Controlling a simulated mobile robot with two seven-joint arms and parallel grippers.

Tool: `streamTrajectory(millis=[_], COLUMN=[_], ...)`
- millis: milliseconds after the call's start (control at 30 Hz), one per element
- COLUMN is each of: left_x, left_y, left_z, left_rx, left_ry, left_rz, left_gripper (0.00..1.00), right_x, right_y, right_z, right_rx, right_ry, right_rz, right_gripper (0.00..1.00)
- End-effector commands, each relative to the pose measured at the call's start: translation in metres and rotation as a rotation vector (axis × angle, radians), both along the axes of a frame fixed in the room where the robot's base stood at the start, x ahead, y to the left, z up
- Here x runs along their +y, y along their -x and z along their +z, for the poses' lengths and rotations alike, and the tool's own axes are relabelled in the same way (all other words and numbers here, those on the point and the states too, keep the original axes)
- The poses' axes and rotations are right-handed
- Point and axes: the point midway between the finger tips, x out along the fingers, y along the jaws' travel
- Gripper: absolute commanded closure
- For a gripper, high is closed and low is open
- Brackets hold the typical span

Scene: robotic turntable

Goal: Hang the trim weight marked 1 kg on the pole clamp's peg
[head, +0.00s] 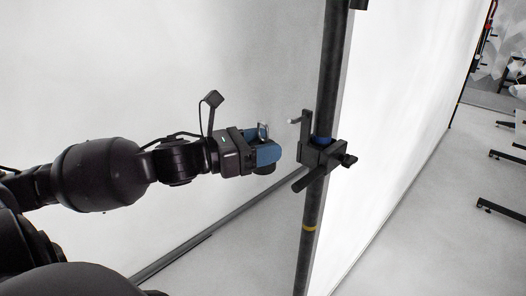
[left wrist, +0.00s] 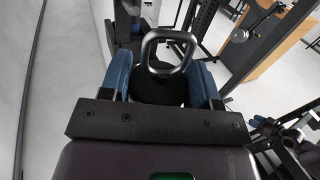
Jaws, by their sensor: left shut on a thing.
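My left gripper (head: 266,154) has blue fingers and is shut on a dark weight (head: 265,169) with a metal ring handle (head: 262,130) on top. In the left wrist view the handle (left wrist: 168,48) stands up between the blue fingers, above the round black body (left wrist: 158,90). No 1 kg mark can be read. The pole clamp (head: 322,155) grips the dark pole just right of the gripper in the head view. A gap shows between weight and clamp. My right gripper is not in view.
The dark pole (head: 312,215) runs upright, with a yellow band below the clamp. A bracket (head: 305,125) rises at the clamp's left and a knob (head: 348,160) sticks out right. Large white panels stand behind. Black stand feet (head: 503,213) lie on the floor at right.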

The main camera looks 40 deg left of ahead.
Motion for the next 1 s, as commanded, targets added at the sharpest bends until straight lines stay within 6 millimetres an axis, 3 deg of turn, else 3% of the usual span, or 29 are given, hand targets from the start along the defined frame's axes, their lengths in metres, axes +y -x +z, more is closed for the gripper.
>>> streamTrajectory(millis=[1000], left_x=[-0.004], left_y=[-0.036], left_z=[0.0], left_rx=[-0.007], left_ry=[-0.001], left_rz=[-0.004], left_gripper=[1.0], right_x=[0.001], right_y=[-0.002], right_z=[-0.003], right_rx=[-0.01], right_ry=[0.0], right_rz=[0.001], right_gripper=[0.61])
